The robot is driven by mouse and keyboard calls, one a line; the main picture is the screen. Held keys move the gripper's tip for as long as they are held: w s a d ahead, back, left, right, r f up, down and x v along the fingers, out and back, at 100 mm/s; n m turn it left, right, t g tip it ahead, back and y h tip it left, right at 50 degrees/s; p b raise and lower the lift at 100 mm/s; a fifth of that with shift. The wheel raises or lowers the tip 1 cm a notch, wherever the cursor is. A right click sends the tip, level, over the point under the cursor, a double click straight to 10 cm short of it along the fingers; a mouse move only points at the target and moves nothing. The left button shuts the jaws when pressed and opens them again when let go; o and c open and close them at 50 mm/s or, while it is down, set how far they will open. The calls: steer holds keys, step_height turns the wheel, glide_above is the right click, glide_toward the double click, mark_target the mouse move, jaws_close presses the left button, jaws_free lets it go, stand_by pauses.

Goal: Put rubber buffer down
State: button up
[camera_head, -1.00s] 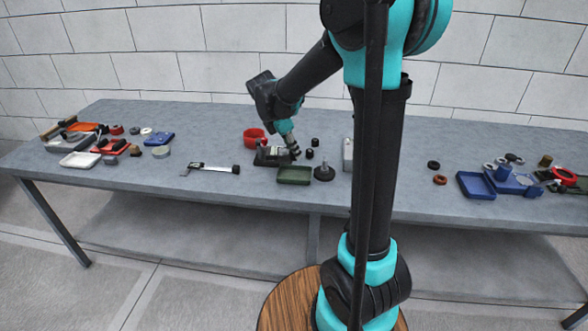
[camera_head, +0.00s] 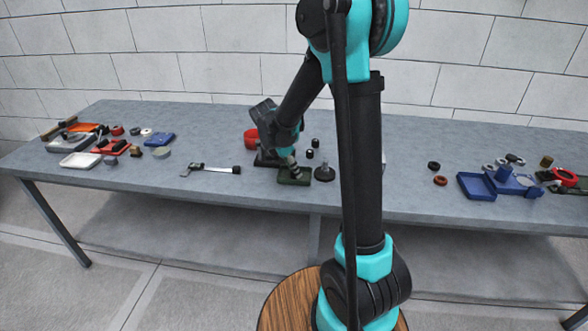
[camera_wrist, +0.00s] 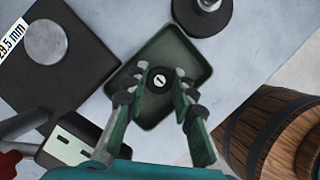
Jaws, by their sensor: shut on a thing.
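The rubber buffer (camera_wrist: 160,79) is a small round black piece with a pale centre, seen from above in the wrist view. My gripper (camera_wrist: 157,90) is shut on it, one finger on each side. The dark green tray (camera_wrist: 187,52) lies directly beneath, and the buffer is within the tray's outline; I cannot tell whether it touches the tray floor. In the head view my gripper (camera_head: 289,163) is low over the same tray (camera_head: 294,180), and the buffer is hidden or too small to make out.
A black block with a silver disc and a "29.5 mm" display (camera_wrist: 70,62) sits beside the tray. A round black base with a metal post (camera_wrist: 203,14) stands on the other side.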

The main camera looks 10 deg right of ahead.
steer(key=o, duration=0.7)
steer(key=shift+o, duration=0.2)
steer(key=v, duration=1.1)
steer(key=s+d+f+m+t+y, duration=0.1)
steer(key=s+d+f+m, duration=0.2)
steer(key=s+m, duration=0.4)
steer(key=s+d+f+m+t+y, duration=0.1)
steer(key=s+d+f+m+y, duration=0.1)
steer(key=s+m, duration=0.5)
steer(key=s+d+f+m+y, duration=0.1)
steer(key=s+d+f+m, duration=0.3)
steer(key=s+f+m, duration=0.2)
steer(key=shift+s+f+m+t, duration=0.35)
steer(key=shift+s+m+t, duration=0.05)
steer(key=shift+m, duration=0.4)
